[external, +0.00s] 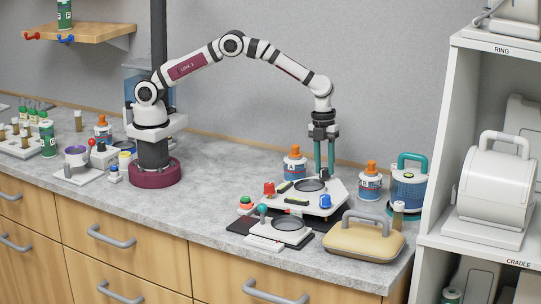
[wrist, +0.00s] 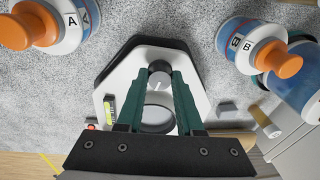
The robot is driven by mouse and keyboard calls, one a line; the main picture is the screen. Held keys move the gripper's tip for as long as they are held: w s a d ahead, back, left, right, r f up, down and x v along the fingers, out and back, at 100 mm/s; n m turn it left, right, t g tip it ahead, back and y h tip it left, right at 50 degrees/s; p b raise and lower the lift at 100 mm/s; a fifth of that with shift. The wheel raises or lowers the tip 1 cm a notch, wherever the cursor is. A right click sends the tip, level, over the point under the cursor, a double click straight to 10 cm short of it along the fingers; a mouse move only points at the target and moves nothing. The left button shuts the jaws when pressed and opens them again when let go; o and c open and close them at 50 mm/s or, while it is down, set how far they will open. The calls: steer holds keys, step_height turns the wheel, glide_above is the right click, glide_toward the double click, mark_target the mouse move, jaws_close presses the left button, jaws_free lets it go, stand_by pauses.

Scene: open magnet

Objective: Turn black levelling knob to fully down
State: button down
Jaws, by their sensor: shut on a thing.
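A white many-sided plate (wrist: 120,78) with a dark edge stands on the counter; it also shows in the external view (external: 302,206). The black levelling knob (wrist: 159,78), with a grey top, is at the plate's far side in the wrist view. My gripper (wrist: 160,84) points down with its two green fingers shut on the knob, one on each side. In the external view my gripper (external: 322,170) is at the plate's back edge, and the knob is mostly hidden by the fingers.
Bottle A (external: 294,165) stands behind the plate, bottle B (external: 370,183) to its right. A teal-handled container (external: 409,188) and a tan handled case (external: 362,240) are farther right. A small white device (external: 285,231) stands in front.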

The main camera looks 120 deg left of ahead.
steer(key=shift+a, duration=0.1)
steer(key=c, duration=0.5)
jaws_free()
steer(key=shift+c, duration=0.2)
step_height(320, 180, up, 16)
steer(key=s, duration=0.1)
steer(key=shift+s+a, duration=0.2)
steer(key=shift+a, duration=0.25)
steer(key=shift+f, duration=0.15)
steer(key=s+d+r+n+y, duration=0.1)
steer(key=s+d+r+n, duration=0.2)
steer(key=s+d, duration=0.45)
steer(key=s+d+r+n, duration=0.3)
steer(key=s+d, duration=0.1)
steer(key=s, duration=0.6)
steer(key=s+d+f+n, duration=0.1)
steer(key=s+f+n, duration=0.2)
steer(key=s, duration=0.6)
steer(key=s+d+f+n+g+y, duration=0.1)
steer(key=s+f+n, duration=0.1)
steer(key=s, duration=0.7)
steer(key=shift+s+d+f+n+y, duration=0.3)
steer(key=shift+s+f+n, duration=0.1)
steer(key=shift+f, duration=0.3)
